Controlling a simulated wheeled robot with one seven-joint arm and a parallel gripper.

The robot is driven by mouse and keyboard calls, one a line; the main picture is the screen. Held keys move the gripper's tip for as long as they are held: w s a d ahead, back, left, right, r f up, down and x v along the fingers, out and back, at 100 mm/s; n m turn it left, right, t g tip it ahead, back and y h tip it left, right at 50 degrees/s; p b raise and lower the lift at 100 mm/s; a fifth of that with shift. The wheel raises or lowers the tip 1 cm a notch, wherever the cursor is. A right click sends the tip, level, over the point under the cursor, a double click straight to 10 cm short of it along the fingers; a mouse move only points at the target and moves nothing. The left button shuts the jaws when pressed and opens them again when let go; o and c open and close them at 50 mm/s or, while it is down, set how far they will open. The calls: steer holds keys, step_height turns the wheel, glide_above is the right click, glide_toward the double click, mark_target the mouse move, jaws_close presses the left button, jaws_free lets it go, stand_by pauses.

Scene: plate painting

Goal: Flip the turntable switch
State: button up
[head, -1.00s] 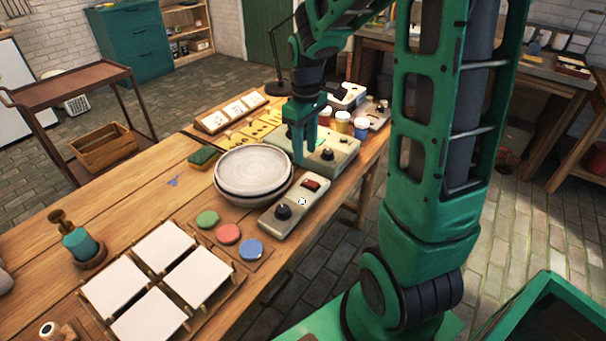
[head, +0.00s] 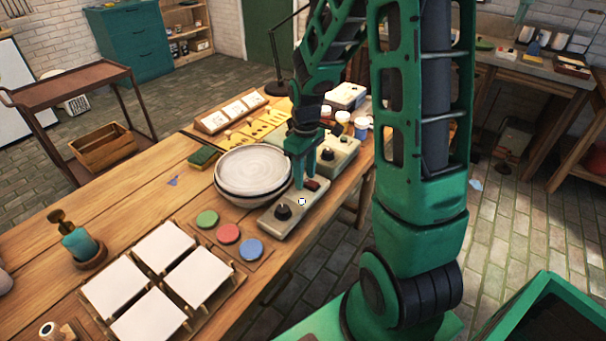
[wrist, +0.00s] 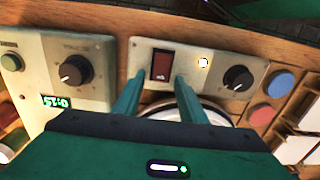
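The turntable's control box (head: 268,222) is a beige box at the table's near edge, with a black knob (head: 283,212), a small white round spot (wrist: 203,63) and a red rocker switch (wrist: 161,66). In the wrist view the switch sits between and just beyond my two green fingertips. My gripper (head: 304,184) points down over the switch end of the box; its fingers are apart with nothing held. I cannot tell whether they touch the box. The stacked round plate (head: 253,168) sits just behind the box, and part of it shows beneath my fingers in the wrist view.
A second box with a knob and green display (wrist: 57,101) stands close beside the control box. Green, red and blue discs (head: 228,233) lie on the other side. White tiles (head: 163,247) are at the front, paint jars (head: 361,126) behind. Bare wood is free at left.

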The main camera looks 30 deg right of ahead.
mark_target(317, 185)
jaws_close()
steer(key=shift+s+d+r+t+y, duration=0.15)
steer(key=shift+s+t+y, duration=0.15)
steer(key=shift+t, duration=0.3)
steer(key=shift+s+t+y, duration=0.15)
steer(key=shift+t+y, duration=0.15)
steer(key=shift+t, duration=0.7)
steer(key=shift+o, duration=0.9)
jaws_free()
steer(key=shift+r, duration=0.15)
steer(key=v, duration=1)
steer(key=shift+r, duration=0.25)
steer(key=shift+d, duration=0.1)
